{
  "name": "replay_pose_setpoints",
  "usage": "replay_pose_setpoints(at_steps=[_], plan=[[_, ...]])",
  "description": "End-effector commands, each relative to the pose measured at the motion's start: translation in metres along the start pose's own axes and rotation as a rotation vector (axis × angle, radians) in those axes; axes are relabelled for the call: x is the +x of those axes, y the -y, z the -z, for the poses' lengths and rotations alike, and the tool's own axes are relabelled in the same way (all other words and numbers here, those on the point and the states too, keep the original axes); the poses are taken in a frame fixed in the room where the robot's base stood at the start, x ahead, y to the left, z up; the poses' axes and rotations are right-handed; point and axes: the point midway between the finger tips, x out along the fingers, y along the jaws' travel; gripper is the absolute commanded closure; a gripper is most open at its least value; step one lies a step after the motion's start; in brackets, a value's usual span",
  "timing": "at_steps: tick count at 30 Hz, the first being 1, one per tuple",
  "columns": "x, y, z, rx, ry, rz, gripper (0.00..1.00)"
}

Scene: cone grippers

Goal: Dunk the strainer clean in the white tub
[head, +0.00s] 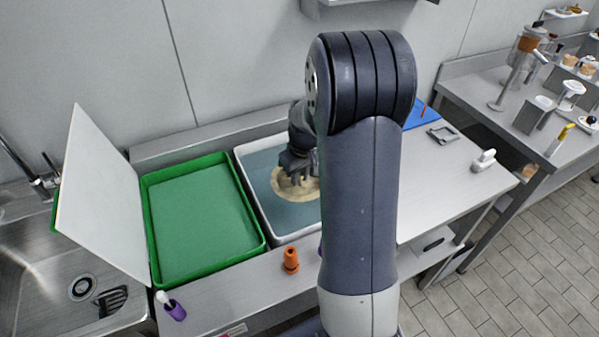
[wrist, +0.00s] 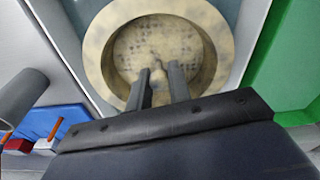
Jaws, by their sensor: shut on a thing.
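The strainer (head: 308,190) is a round, cream-coloured piece with a raised rim. It lies inside the white tub (head: 290,239), at the grey-blue water, partly hidden by my arm in the head view. In the wrist view the strainer (wrist: 97,50) shows a perforated floor with greyish smudges on it and on its rim. My gripper (wrist: 160,78) reaches down over its centre, fingers shut on the small knob in the middle. My gripper (head: 293,165) also shows in the head view. I cannot tell how deep the strainer sits.
A green tub (head: 258,238) stands directly left of the white tub, with a white board (head: 98,195) upright at its left. An orange piece (head: 291,260) and a purple-handled tool (head: 174,309) are near the front edge. The worktop right of my arm is mostly clear.

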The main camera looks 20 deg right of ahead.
Motion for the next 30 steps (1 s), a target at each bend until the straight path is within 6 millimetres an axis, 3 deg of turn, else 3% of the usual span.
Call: replay_pose_setpoints(at_steps=[18, 30], plan=[[0.065, 0.0, -0.008, 0.0, 0.0, 0.0, 1.0], [0.085, 0.0, -0.011, 0.0, 0.0, 0.0, 1.0]])
